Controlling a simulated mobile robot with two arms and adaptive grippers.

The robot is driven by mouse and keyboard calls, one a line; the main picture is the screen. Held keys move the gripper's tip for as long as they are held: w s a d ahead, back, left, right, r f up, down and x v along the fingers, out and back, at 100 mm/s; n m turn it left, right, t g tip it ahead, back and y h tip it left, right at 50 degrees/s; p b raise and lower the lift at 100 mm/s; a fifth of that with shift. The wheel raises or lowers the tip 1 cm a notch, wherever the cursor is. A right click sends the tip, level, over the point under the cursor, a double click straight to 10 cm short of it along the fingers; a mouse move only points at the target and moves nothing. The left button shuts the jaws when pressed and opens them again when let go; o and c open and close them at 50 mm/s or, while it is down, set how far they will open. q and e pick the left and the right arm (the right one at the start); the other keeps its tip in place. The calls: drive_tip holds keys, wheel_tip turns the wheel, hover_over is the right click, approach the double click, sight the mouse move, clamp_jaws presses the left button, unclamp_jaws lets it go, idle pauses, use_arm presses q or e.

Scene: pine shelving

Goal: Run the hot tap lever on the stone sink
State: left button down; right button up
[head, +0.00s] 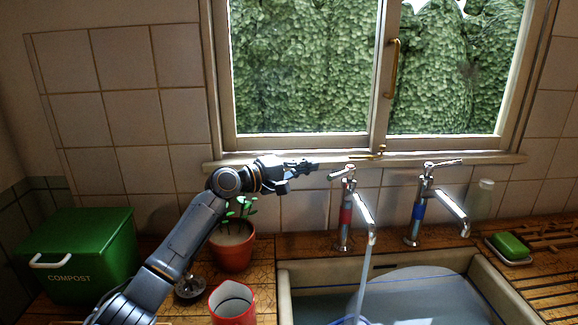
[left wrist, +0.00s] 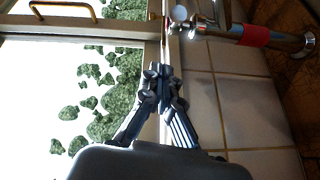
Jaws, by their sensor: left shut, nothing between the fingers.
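The hot tap (head: 346,215), with a red band, stands at the back left of the stone sink (head: 284,295). Its lever (head: 341,173) sits on top, the end towards the left. Water streams from its spout into the sink. In the left wrist view the red band (left wrist: 255,36) and the lever's round end (left wrist: 180,13) show at the top. My left gripper (head: 314,167) is shut and empty, just left of the lever, with a small gap. Its closed fingers (left wrist: 159,68) also show in the left wrist view. My right gripper is out of view.
A blue-banded tap (head: 418,212) stands to the right, no water from it. A potted plant (head: 232,246) and a red pot (head: 232,303) stand near my left arm. A green compost bin (head: 80,245) is at left, green soap (head: 510,245) at right. The windowsill (head: 270,158) runs behind.

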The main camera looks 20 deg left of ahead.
use_arm(q)
drive_tip(key=d, duration=0.1)
drive_tip(key=s+d+p, duration=0.1)
drive_tip(key=d, duration=0.1)
drive_tip(key=shift+s+d+f+p, duration=0.2)
drive_tip(key=shift+s+f+p, duration=0.1)
drive_tip(key=shift+s+f, duration=0.1)
drive_tip(key=shift+s+d+p, duration=0.3)
drive_tip(key=shift+d+p, duration=0.15)
drive_tip(key=shift+d, duration=0.05)
drive_tip(key=shift+s+d+p, duration=0.25)
drive_tip(key=shift+d+p, duration=0.15)
drive_tip(key=shift+d, duration=0.05)
drive_tip(key=shift+a, duration=0.1)
